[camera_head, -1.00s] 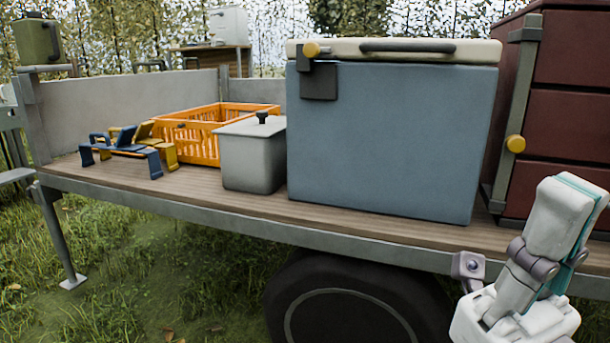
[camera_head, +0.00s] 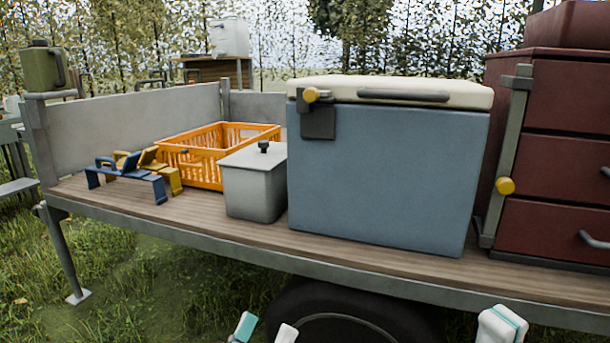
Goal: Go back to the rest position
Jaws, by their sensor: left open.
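My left gripper (camera_head: 264,331) shows only as two white-and-teal fingertips at the bottom edge. They stand apart, with nothing visible between them, in front of the trailer's wheel. My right gripper (camera_head: 502,325) shows only as a white-and-teal piece at the bottom right, below the trailer bed's edge. Its jaws cannot be made out. The rest of both arms is out of view. Neither gripper appears to touch anything.
On the trailer bed (camera_head: 150,205) stand a blue cool box (camera_head: 385,185) with a shut cream lid, a grey lidded bin (camera_head: 253,190), an orange crate (camera_head: 205,165), blue and yellow tools (camera_head: 135,170) and a dark red drawer cabinet (camera_head: 565,110). A wheel (camera_head: 330,312) is below. Grass lies at left.

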